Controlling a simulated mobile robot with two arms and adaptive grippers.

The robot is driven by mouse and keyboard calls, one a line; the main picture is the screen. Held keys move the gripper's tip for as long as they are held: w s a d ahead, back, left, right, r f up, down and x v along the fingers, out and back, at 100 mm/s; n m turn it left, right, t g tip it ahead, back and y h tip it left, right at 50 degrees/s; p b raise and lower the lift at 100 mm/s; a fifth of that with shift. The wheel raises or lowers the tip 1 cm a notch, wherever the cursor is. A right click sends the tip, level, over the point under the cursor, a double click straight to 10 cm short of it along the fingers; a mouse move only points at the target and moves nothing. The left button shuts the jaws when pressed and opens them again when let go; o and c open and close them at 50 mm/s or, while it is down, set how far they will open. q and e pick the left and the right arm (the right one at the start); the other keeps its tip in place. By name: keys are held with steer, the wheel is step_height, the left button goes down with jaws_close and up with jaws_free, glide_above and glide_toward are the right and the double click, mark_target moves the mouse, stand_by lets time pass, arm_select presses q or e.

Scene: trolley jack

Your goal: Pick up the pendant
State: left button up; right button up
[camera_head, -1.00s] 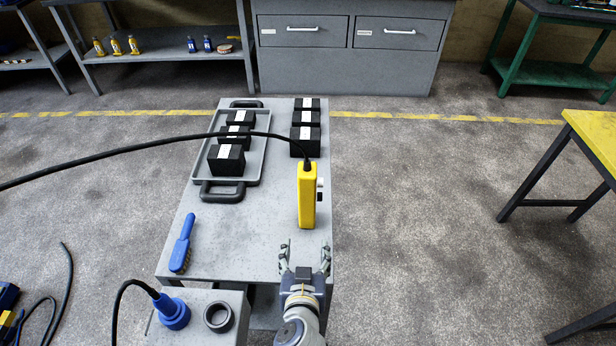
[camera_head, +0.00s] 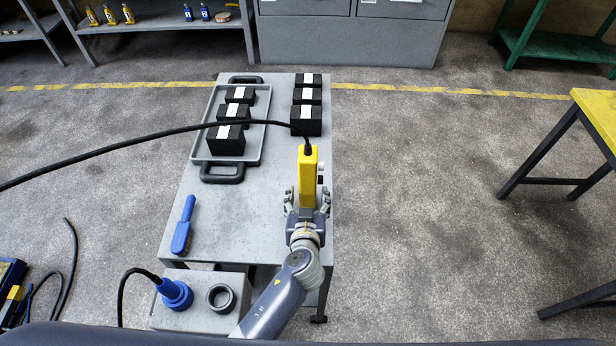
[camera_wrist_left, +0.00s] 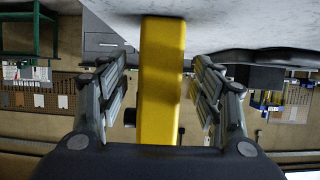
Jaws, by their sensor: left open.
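The yellow pendant (camera_head: 308,172) stands on the grey table (camera_head: 264,225) near its right edge, with a black cable leaving its top to the left. My left gripper (camera_head: 307,194) is at the pendant's near, lower end, with one finger on each side. In the left wrist view the pendant (camera_wrist_left: 162,80) runs between the two open fingers (camera_wrist_left: 160,95), with a gap visible on both sides. A dark button shows on its side. The pendant's lower end is partly hidden by my gripper in the head view. My right gripper is not in view.
Black boxes stand in a grey tray (camera_head: 256,150) and in a row (camera_head: 306,118) behind the pendant. A blue brush (camera_head: 184,224) lies at the table's left. A grey box with a blue plug (camera_head: 174,293) and a dark ring (camera_head: 221,298) is nearer. The table's middle is clear.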

mark_target(308, 191)
arm_select(q)
steer(key=shift+x, duration=1.15)
steer(key=shift+w+f, duration=0.15)
steer(key=shift+w, duration=0.35)
steer(key=shift+s, duration=0.1)
steer(key=shift+c, duration=0.6)
jaws_close()
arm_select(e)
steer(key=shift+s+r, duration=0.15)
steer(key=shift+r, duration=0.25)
